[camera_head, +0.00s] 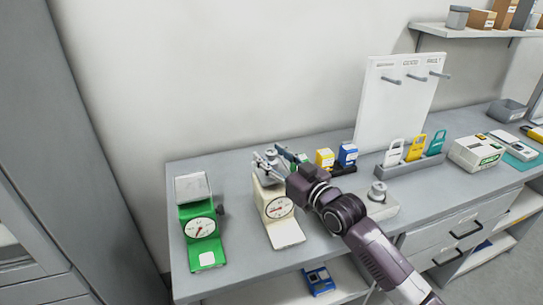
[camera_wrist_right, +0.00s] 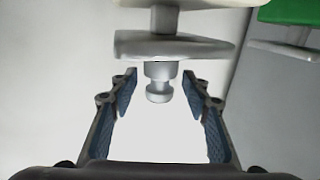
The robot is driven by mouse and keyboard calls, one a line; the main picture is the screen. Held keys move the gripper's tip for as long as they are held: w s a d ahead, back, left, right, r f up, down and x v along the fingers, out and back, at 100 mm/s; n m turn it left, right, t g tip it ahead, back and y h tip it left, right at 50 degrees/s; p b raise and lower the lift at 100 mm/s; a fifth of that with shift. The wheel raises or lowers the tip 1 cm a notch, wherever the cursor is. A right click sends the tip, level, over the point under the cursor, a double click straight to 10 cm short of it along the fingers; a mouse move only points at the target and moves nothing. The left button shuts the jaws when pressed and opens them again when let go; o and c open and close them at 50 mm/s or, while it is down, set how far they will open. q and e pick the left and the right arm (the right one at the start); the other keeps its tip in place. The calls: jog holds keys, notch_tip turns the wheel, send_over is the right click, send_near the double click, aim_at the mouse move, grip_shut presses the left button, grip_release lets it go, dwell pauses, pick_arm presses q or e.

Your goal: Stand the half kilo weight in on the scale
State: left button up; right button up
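A cream dial scale (camera_head: 287,232) stands on the grey table. My right gripper (camera_head: 277,157) reaches over its top from the right. In the right wrist view, where the scene appears upside down, the scale's pale pan (camera_wrist_right: 205,48) is near the top. A small grey knobbed weight (camera_wrist_right: 158,84) appears to stand upright on that pan. The gripper (camera_wrist_right: 158,98) is open, its blue-padded fingers on either side of the weight's knob with gaps at both sides. No mass marking is readable. My left gripper is not in view.
A green dial scale (camera_head: 207,256) stands to the left. Another grey weight (camera_head: 377,190) rests on a pale block on the right. Small yellow (camera_head: 325,159) and blue (camera_head: 348,155) boxes, a tag rack and a pegboard (camera_head: 382,105) stand behind.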

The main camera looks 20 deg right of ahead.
jog(key=shift+r, duration=0.15)
jog(key=b+v, duration=0.2)
jog(key=v, duration=1)
